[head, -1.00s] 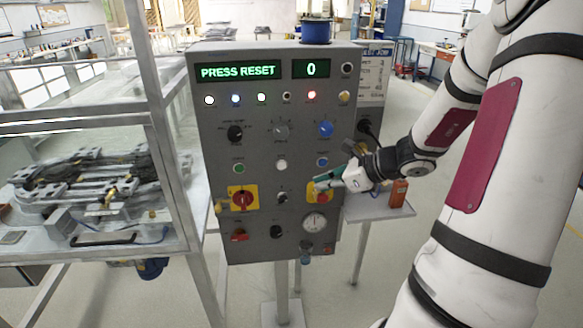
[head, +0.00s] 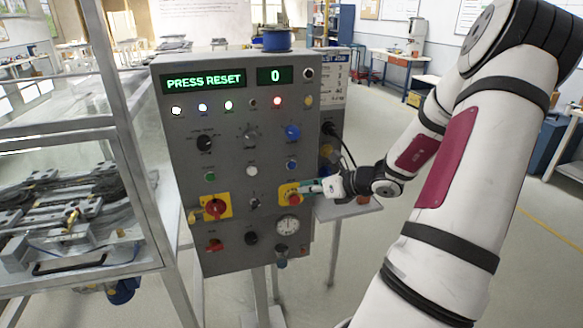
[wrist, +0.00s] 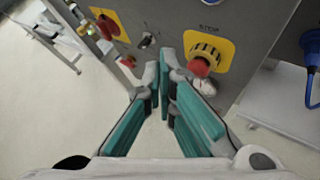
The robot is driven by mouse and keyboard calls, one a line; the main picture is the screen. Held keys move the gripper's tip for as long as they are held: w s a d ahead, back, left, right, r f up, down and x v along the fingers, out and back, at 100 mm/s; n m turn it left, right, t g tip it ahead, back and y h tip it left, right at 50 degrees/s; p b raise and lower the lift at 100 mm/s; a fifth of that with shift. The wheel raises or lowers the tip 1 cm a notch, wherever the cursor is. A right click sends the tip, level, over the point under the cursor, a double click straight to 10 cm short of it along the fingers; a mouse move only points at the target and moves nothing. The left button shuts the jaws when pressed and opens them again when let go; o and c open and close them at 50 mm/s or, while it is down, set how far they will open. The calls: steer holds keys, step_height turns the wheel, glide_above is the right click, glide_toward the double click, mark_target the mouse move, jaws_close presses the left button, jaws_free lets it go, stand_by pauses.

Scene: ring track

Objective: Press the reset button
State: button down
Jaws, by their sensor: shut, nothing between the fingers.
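A grey control panel (head: 183,133) stands upright; its green-lit display (head: 205,81) reads "PRESS RESET". A green button (head: 210,177), a white button (head: 252,171) and a blue button (head: 291,165) sit in a row; their labels are too small to read, so I cannot tell which is reset. My gripper (head: 308,187) is shut and empty, below the blue button and beside the red stop button (head: 292,198) on its yellow plate. In the wrist view, the teal-padded gripper fingers (wrist: 165,65) point at the panel, left of the stop button (wrist: 200,66). Contact cannot be told.
A red rotary switch (head: 215,208) on a yellow plate, a gauge (head: 288,225) and a blue knob (head: 293,132) are on the panel. A framed machine enclosure (head: 150,220) stands left. A small side table (head: 345,210) is behind my gripper. The floor at right is open.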

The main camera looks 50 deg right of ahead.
steer(key=shift+w+d+b, duration=0.15)
steer(key=shift+w+d, duration=0.55)
steer(key=shift+w, duration=0.4)
steer(key=shift+w+d+b, duration=0.1)
steer(key=shift+w+d, duration=0.6)
steer(key=shift+w, duration=0.45)
steer(key=shift+w+d+b, duration=0.15)
steer(key=shift+w+d, duration=0.55)
steer(key=shift+w, duration=0.4)
steer(key=shift+w, duration=0.1)
steer(key=shift+w+d, duration=0.2)
steer(key=shift+w, duration=0.05)
steer(key=shift+w+d, duration=0.2)
steer(key=shift+w, duration=0.15)
steer(key=shift+s, duration=0.1)
steer(key=shift+s+a, duration=0.45)
steer(key=shift+s, duration=0.15)
steer(key=shift+s+a+p, duration=0.2)
steer(key=shift+s+a, duration=0.25)
steer(key=shift+s, duration=0.25)
steer(key=shift+s+a+p, duration=0.2)
steer(key=shift+s+a, duration=0.2)
steer(key=shift+s, duration=0.35)
steer(key=shift+s+a+p, duration=0.2)
steer(key=shift+s+a, duration=0.25)
steer(key=shift+s, duration=0.25)
